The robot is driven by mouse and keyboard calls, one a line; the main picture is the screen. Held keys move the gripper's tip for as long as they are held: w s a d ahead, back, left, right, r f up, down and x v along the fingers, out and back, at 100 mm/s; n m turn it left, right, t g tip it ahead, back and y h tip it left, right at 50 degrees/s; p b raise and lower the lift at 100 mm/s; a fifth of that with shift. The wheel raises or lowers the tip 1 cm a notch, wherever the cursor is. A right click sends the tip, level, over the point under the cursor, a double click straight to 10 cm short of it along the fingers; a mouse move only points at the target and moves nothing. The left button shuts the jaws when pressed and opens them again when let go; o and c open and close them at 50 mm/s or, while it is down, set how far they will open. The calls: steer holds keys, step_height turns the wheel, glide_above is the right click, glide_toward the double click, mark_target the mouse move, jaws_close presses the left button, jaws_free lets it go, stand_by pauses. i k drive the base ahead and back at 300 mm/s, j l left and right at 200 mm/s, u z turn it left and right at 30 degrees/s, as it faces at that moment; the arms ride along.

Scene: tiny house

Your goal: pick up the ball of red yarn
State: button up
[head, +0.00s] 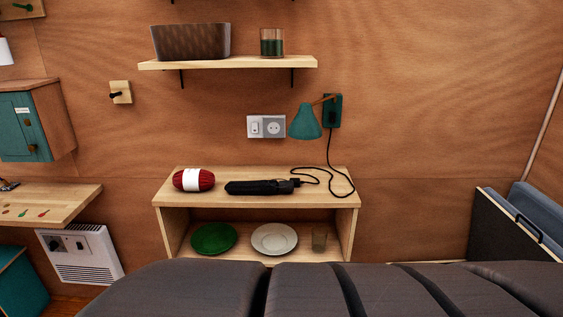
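The ball of red yarn (206,180) lies on its side on the left part of the top of a low wooden shelf unit (256,202). It is dark red with a white paper band around its middle. A folded black umbrella (259,187) lies to its right, a small gap apart. My gripper is not in view.
A dark grey cushioned seat (210,291) spans the foreground in front of the shelf unit. A green plate (213,238), a white plate (261,251) and a glass (320,238) stand on its lower level. A teal lamp (305,122) and a wall shelf (220,64) are above.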

mark_target(185, 179)
steer(key=u, duration=0.95)
